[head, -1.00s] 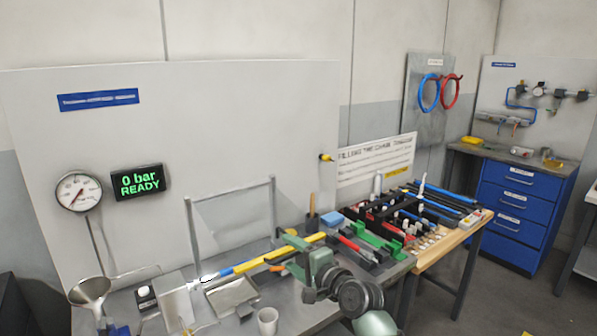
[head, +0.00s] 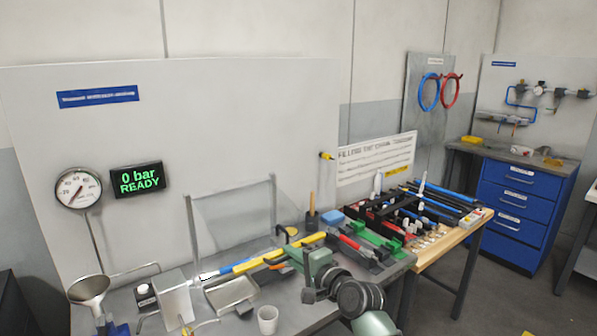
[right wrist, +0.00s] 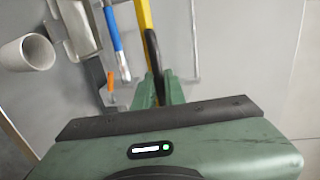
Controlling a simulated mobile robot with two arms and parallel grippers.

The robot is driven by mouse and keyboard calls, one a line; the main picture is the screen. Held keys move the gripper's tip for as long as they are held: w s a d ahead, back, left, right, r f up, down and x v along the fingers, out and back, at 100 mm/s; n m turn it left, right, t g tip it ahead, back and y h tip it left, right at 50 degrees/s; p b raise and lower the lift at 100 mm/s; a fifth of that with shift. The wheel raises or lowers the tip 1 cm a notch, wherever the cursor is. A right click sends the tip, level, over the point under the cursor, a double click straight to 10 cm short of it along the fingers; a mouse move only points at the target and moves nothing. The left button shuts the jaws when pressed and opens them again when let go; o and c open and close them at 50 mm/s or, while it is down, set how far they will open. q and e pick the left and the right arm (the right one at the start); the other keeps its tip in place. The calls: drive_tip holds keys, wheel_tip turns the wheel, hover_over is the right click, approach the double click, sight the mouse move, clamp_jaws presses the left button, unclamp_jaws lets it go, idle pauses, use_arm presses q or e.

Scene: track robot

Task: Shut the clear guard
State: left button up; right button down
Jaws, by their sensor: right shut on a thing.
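The clear guard (head: 235,215) is a see-through panel in a thin grey frame. It stands upright at the back of the bench in the head view. My right gripper (head: 294,250) is to its right and in front of it, apart from the frame. In the right wrist view my right gripper (right wrist: 158,88) is shut on a dark curved piece (right wrist: 152,50), beside a yellow bar (right wrist: 143,15). What this piece belongs to is not clear. My left gripper is not in view.
A blue and yellow rod (head: 240,266) lies in front of the guard. A metal tray (head: 232,295), a white cup (head: 267,320) and a funnel (head: 89,289) are nearby. A display (head: 137,180) reads 0 bar READY. Tool racks (head: 385,218) fill the right.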

drive_tip(key=shift+w+a+f+b, duration=0.2)
drive_tip(key=shift+f+b, duration=0.45)
drive_tip(key=shift+f, duration=0.3)
drive_tip(key=shift+w+a+f+b, duration=0.1)
drive_tip(key=shift+w+f+b, duration=0.15)
drive_tip(key=shift+f+b, duration=0.55)
drive_tip(key=shift+w+a+f+b, duration=0.2)
drive_tip(key=shift+f+b, duration=0.35)
drive_tip(key=shift+f, duration=0.5)
drive_tip(key=shift+w+f+b, duration=0.15)
drive_tip(key=shift+f+b, duration=0.35)
drive_tip(key=shift+f, duration=0.1)
drive_tip(key=c, duration=0.8)
unclamp_jaws()
drive_tip(key=shift+c, duration=0.2)
drive_tip(key=shift+r, duration=0.1)
